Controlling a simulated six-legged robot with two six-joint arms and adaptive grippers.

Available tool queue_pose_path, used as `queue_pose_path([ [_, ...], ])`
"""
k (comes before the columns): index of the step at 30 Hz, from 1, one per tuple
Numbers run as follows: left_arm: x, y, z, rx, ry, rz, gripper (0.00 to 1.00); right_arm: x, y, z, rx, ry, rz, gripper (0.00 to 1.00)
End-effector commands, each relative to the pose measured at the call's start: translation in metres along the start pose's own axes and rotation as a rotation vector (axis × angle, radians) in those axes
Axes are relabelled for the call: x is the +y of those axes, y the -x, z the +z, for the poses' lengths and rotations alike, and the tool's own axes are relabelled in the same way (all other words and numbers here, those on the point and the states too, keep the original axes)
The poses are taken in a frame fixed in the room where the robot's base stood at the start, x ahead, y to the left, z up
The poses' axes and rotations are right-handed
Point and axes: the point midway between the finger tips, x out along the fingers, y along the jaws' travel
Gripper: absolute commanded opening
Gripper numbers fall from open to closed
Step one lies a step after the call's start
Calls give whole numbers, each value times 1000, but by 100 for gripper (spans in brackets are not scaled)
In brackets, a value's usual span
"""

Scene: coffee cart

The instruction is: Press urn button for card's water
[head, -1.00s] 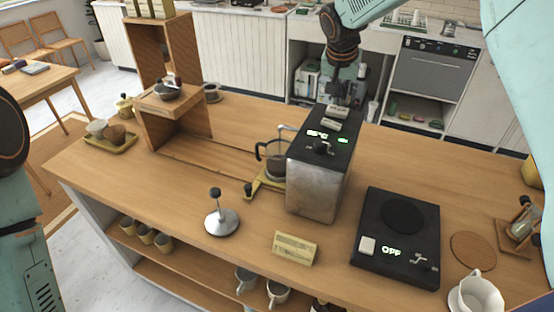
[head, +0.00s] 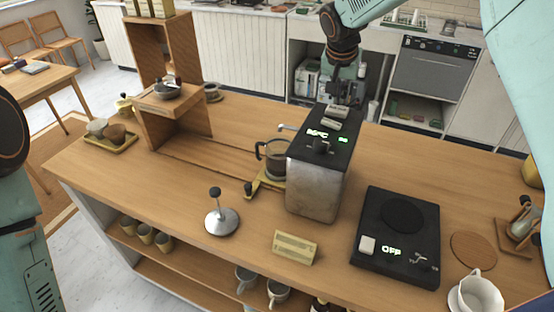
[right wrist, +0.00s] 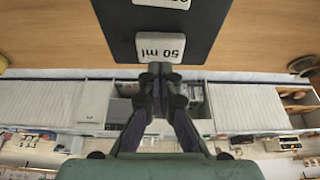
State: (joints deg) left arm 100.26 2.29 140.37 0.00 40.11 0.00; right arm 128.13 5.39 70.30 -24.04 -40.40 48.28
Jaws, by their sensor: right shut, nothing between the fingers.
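The urn (head: 314,187) is a steel box with a black top in the middle of the counter. Its top has green readouts, a black knob (head: 320,146) and two pale buttons. In the right wrist view the nearer one to my fingers (right wrist: 160,47) reads "50 ml"; the other (right wrist: 162,3) is cut off by the frame. My right gripper (right wrist: 160,69) is shut and empty at the edge of the "50 ml" button; I cannot tell if it touches. A glass jug (head: 274,163) stands beside the urn's spout. A card (head: 295,247) stands in front. My left gripper is out of view.
A black hot plate (head: 366,262) reading "OFF" is right of the urn, with a white pitcher (head: 476,294) near it. A metal tamper-like tool (head: 221,221) stands front left. A wooden shelf (head: 174,131) stands back left. The counter between shelf and urn is mostly clear.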

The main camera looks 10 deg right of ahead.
Motion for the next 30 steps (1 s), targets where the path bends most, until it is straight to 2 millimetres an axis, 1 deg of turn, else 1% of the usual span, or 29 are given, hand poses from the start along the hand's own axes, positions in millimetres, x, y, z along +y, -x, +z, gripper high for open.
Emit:
queue_pose_path([
  [14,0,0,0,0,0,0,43,0,0,0,0,0,0,0],
  [30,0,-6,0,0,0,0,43,0,-11,5,-1,0,1,0],
])
